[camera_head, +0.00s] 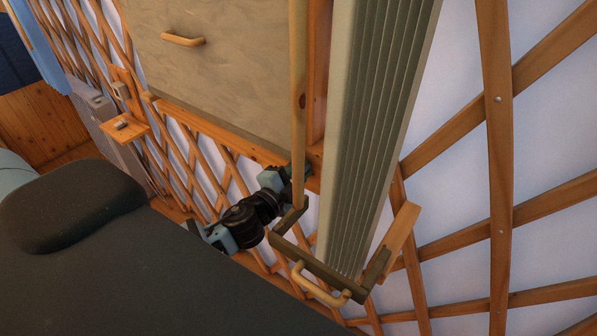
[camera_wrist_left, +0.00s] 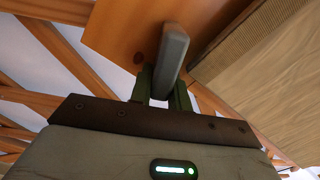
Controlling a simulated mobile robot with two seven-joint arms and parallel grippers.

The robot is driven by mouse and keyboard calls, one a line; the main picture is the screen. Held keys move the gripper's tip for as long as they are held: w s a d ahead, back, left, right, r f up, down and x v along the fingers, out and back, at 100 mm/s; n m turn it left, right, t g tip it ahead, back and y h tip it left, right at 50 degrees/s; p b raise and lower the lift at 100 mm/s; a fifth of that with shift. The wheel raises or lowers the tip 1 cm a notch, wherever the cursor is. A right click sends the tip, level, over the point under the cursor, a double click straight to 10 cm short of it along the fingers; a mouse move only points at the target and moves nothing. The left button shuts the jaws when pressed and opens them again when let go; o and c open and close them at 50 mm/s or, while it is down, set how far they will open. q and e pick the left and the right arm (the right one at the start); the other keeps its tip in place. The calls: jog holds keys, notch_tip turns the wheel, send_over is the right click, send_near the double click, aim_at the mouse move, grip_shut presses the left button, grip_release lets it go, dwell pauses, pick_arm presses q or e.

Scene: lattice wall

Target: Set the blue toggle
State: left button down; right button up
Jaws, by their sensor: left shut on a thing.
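In the left wrist view, a grey-looking lever (camera_wrist_left: 173,48) stands out from a wooden board (camera_wrist_left: 118,35). It is the only toggle-like part there, and no clear blue shows on it. My left gripper (camera_wrist_left: 163,85) has its two dark green fingers closed on the lever's near end. In the head view my left gripper (camera_head: 298,172) reaches the wooden board beside the upright pole. The lever is hidden there behind the gripper and the pole. My right gripper is not in view.
A pale wooden pole (camera_head: 298,90) stands close by the gripper. A ribbed grey panel (camera_head: 375,120) with a bracket and handle (camera_head: 320,285) is to the right. A cabinet door (camera_head: 215,60) is above left. A small wooden shelf (camera_head: 125,130) is on the lattice wall.

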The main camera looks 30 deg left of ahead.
pick_arm(q)
jog(key=m, duration=0.4)
jog(key=shift+m, duration=0.7)
jog(key=c, duration=1.6)
grip_release()
jog(key=shift+s, duration=0.1)
jog(key=s+b, duration=0.1)
jog(key=s, duration=0.6)
jog(key=shift+s+a, duration=0.3)
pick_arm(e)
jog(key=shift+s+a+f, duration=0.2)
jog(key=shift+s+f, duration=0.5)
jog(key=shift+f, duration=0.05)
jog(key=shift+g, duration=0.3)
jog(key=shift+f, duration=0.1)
